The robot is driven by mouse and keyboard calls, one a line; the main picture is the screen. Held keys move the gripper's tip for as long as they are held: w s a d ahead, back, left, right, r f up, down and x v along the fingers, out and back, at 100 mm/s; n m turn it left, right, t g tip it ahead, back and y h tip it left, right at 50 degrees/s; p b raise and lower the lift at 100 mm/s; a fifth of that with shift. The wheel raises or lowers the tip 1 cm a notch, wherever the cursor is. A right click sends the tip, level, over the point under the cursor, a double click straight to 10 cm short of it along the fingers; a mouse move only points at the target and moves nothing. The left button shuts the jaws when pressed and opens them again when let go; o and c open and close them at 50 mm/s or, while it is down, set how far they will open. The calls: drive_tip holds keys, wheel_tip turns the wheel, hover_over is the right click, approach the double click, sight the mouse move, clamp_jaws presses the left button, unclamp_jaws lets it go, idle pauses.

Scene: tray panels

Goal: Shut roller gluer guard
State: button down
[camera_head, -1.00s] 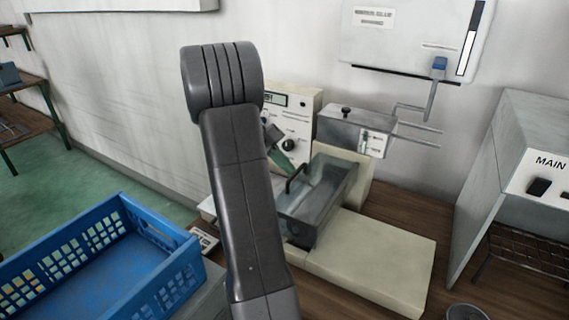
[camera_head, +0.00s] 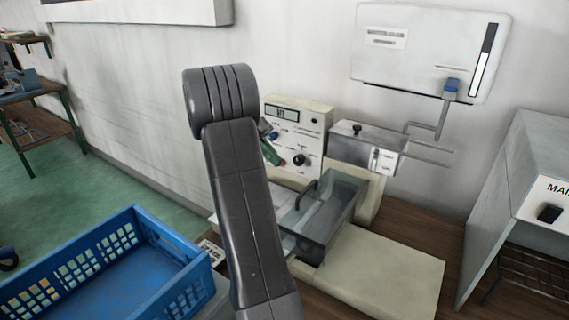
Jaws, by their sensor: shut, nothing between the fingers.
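The roller gluer stands on the brown bench, with a cream base (camera_head: 388,275) and an upright control panel (camera_head: 312,122). Its smoky see-through guard (camera_head: 336,212) sits low over the roller section, with a dark curved handle (camera_head: 305,195) on its left side. The guard looks lowered; I cannot tell whether it is fully seated. My grey arm stands in front and hides the gluer's left part. Only a bit of my gripper (camera_head: 275,157) shows past the arm, shut and empty, in front of the panel, up and left of the handle and apart from it.
A grey metal box (camera_head: 362,145) with rods stands behind the guard. A white wall unit (camera_head: 425,52) hangs above. A grey cabinet (camera_head: 510,210) marked MAIN is at right. A blue crate (camera_head: 165,232) is at front left. Green floor lies open beyond it.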

drive_tip(key=p+v, duration=0.4)
drive_tip(key=p, duration=0.1)
drive_tip(key=shift+a+r, duration=0.2)
drive_tip(key=shift+r, duration=0.15)
drive_tip(key=shift+f, duration=0.1)
drive_tip(key=b+x, duration=0.8)
drive_tip(key=x, duration=0.6)
drive_tip(key=shift+d+f+b, duration=0.2)
drive_tip(key=shift+f+b, duration=0.15)
drive_tip(key=shift+w+r, duration=0.1)
